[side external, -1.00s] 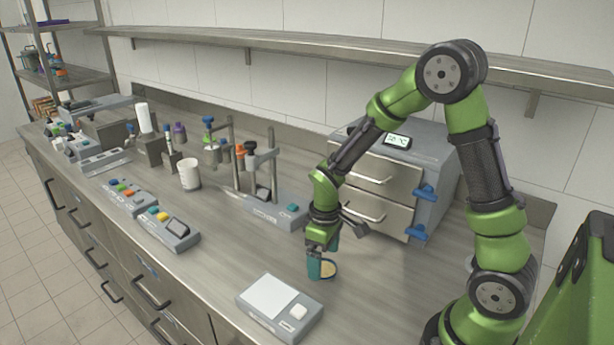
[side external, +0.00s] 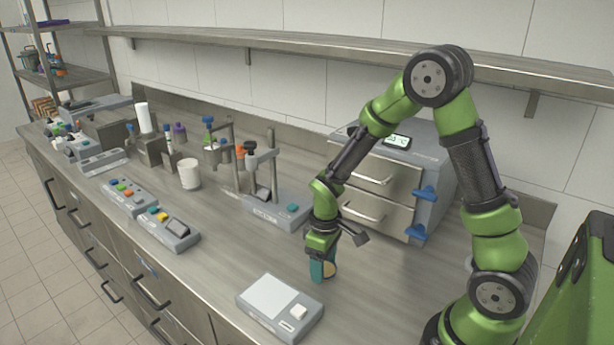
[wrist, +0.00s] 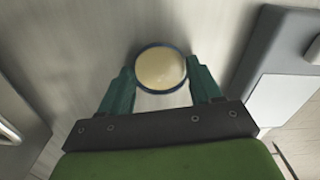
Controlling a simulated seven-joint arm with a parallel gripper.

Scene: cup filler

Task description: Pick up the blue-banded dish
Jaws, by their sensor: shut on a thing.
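The blue-banded dish (wrist: 161,69) is round, with a dark blue rim and a cream-coloured inside. In the wrist view it sits between the two teal fingers of my gripper (wrist: 161,78), one on each side. In the side view the dish (side external: 330,269) is partly hidden behind a finger of my gripper (side external: 322,271). My gripper is shut on the dish, low over the bench. From these views I cannot tell whether the dish touches the bench.
A scale with a white plate (side external: 270,297) stands in front of the gripper. A grey drawer unit with blue latches (side external: 425,192) stands behind it. A stand device (side external: 280,211) and a white cup (side external: 189,174) are to the left. Bare bench lies left of the gripper.

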